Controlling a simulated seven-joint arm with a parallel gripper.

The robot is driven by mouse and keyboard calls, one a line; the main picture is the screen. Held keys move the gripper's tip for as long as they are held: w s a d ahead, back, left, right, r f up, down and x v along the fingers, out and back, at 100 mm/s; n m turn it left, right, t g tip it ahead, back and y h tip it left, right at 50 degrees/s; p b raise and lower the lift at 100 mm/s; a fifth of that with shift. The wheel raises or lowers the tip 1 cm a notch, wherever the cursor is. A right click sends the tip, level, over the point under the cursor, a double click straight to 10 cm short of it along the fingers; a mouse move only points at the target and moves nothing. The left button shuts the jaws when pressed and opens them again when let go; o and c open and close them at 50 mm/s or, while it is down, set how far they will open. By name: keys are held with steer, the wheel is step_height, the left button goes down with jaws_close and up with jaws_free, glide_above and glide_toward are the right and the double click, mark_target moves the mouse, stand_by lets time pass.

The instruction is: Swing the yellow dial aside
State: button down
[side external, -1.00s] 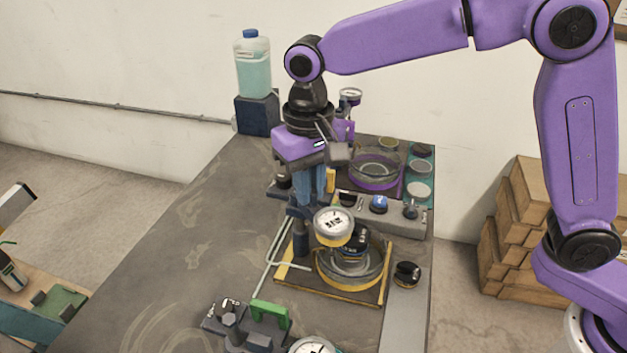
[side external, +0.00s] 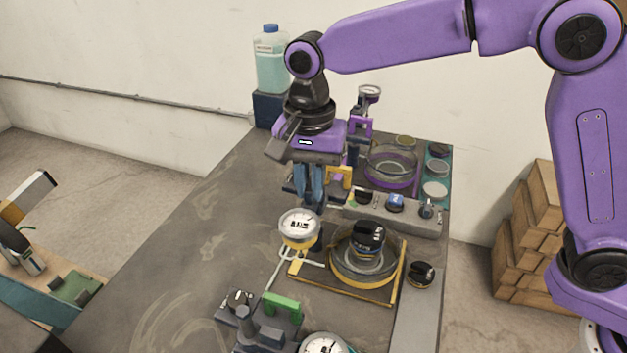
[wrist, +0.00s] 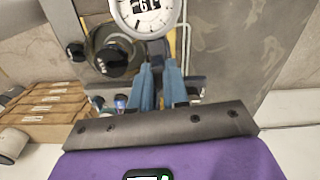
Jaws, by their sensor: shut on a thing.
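The yellow dial (side external: 299,230) has a white face and a yellow rim. It stands to the left of the yellow-rimmed ring (side external: 350,277) and no longer covers it from the side. My gripper (side external: 311,205), with blue fingers pointing down, is shut at the dial's far edge; the exact part held is hidden. In the wrist view the white dial face (wrist: 147,14) is at the top, just beyond my fingertips (wrist: 157,58). A black-topped object (side external: 368,238) sits inside the ring, clear of the dial.
A purple ring station (side external: 391,181) stands behind, near a grey block with knobs (side external: 395,208). A green handle (side external: 282,307) and another dial (side external: 325,345) are in front. A black knob (side external: 421,274) is at the right. The table's left side (side external: 180,245) is free.

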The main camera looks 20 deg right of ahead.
steer(key=shift+w+a+r+m, duration=0.1)
steer(key=shift+m, duration=0.2)
steer(key=c, duration=1.1)
jaws_free()
step_height(320, 180, up, 17)
steer(key=shift+r, duration=0.15)
stand_by(0.7)
